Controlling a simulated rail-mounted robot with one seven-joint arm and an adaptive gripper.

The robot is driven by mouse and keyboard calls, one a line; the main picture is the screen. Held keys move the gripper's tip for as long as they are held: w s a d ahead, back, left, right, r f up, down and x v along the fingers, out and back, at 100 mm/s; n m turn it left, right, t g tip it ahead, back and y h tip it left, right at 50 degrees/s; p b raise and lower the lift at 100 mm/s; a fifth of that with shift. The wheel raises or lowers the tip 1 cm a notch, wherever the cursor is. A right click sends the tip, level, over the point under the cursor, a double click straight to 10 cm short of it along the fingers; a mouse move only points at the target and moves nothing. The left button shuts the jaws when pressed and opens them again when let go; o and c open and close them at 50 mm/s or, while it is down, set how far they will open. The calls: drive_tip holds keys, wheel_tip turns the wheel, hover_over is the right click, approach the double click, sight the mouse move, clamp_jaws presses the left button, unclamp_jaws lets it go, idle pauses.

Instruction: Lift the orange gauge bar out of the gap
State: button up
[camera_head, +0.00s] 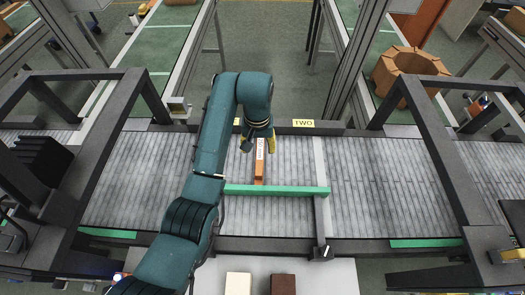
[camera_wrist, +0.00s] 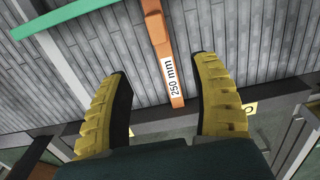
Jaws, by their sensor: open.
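The orange gauge bar (camera_head: 259,172) lies on the grey slatted conveyor, between the green bar (camera_head: 300,191) and the dark back rail (camera_head: 335,131). In the wrist view the gauge bar (camera_wrist: 160,38) shows a white "250 mm" label, and its near end lies close to the dark rail. The green bar (camera_wrist: 75,13) crosses at its far end. My gripper (camera_head: 258,142) is over the bar's back end. In the wrist view my gripper (camera_wrist: 164,66) is open, its yellow fingers on either side of the bar with space to each. Part of the bar is hidden by my gripper in the head view.
A metal strip (camera_head: 320,175) crosses the conveyor right of the bar. A yellow "TWO" label (camera_head: 304,123) is on the back rail. Dark frames stand left and right. A cream block (camera_head: 238,286) and a brown block (camera_head: 283,285) sit at the front. The conveyor's right side is clear.

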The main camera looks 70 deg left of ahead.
sight(259, 166)
wheel_tip(259, 166, down, 16)
drive_tip(key=b, duration=0.3)
drive_tip(key=shift+r, duration=0.25)
drive_tip(key=shift+d, duration=0.1)
clamp_jaws()
drive_tip(key=shift+r+p, duration=3.95)
drive_tip(key=shift+r, duration=0.1)
